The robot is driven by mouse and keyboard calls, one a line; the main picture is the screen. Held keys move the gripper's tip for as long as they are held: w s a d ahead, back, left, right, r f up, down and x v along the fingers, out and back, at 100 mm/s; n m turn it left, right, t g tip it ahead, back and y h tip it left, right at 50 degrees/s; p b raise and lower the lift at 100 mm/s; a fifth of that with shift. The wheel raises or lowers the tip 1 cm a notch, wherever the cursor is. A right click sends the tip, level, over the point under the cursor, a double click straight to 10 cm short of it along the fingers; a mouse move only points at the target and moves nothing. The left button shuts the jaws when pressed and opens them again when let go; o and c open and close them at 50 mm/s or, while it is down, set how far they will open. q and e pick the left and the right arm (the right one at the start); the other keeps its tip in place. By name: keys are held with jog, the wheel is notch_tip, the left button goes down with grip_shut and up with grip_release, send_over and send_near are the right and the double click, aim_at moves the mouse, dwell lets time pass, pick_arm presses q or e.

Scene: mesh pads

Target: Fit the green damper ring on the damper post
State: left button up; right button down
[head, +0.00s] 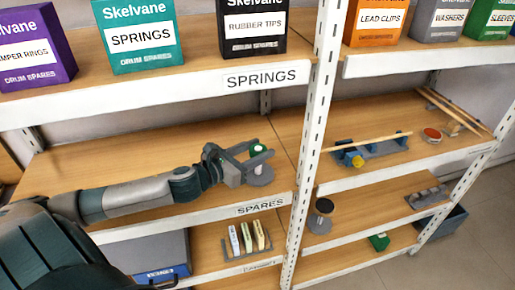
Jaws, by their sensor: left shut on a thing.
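The green damper ring (258,149) is at the fingertips of my left gripper (257,158), over the middle shelf marked SPARES. The gripper is shut on the ring. The damper post shows as a grey round base (262,178) with a pale upright part just below the ring. The fingers hide part of the post. I cannot tell whether the ring is around the post's top or just above it. My right gripper is not in view.
A shelf upright (313,130) stands right of the post. A grey rack (375,150) with blue and yellow parts and a red round item (432,135) sit on the right shelf. Labelled boxes (139,35) line the shelf above. The middle shelf left of my gripper is clear.

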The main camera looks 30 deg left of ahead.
pick_arm(q)
jog(key=shift+f+b, duration=0.65)
jog(key=shift+f, duration=0.55)
jog(key=o, duration=1.1)
jog(key=shift+s+f, duration=0.1)
jog(key=shift+s, duration=0.1)
jog(key=shift+s+a+b, duration=0.2)
jog(key=shift+s+b, duration=0.1)
jog(key=shift+s, duration=0.15)
jog(key=shift+b+v, duration=0.65)
jog(key=shift+v, duration=1.55)
jog(key=shift+b+v, duration=0.3)
jog(key=shift+v, duration=5.55)
